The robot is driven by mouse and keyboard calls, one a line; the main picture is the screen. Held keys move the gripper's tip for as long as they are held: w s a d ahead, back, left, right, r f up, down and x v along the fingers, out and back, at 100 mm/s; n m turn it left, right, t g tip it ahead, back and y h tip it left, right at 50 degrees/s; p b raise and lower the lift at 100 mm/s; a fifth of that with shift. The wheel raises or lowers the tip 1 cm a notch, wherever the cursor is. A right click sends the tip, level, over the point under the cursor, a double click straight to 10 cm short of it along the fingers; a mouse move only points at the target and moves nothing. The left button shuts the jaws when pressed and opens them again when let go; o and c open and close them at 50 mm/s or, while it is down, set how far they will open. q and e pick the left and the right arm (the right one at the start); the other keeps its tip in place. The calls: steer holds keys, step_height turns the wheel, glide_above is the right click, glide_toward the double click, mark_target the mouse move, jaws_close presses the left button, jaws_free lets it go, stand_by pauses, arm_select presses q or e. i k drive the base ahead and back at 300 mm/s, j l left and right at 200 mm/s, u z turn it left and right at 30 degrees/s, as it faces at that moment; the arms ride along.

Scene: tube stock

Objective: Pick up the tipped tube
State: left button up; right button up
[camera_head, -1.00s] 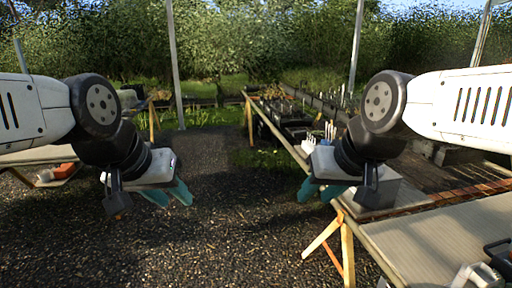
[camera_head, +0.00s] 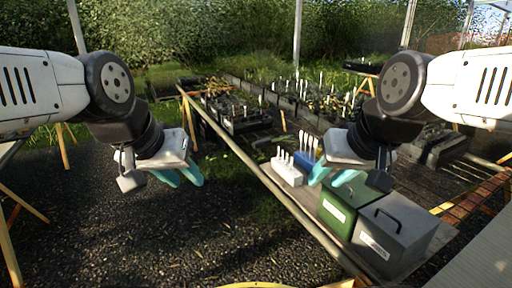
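A white rack (camera_head: 287,172) with several upright white tubes or sticks stands on the bench at centre right. A blue rack (camera_head: 305,157) with similar pieces stands just behind it. I cannot make out a tipped tube at this distance. My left gripper (camera_head: 180,178) hangs over the dark gravel, left of the bench, open and empty.
A green box (camera_head: 336,215) and a grey handled box (camera_head: 388,238) stand on the bench (camera_head: 300,218), nearer than the racks. Plant trays (camera_head: 240,120) fill the bench behind. Gravel floor (camera_head: 190,230) is open in front and left. A pale tabletop (camera_head: 478,255) is at the lower right.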

mark_target(267, 142)
steer(key=i+j+z, duration=0.3)
steer(key=i+j, duration=0.55)
steer(key=i, duration=0.5)
steer(key=i+j+z, duration=0.3)
steer(key=i+j, duration=0.8)
steer(key=i, duration=0.1)
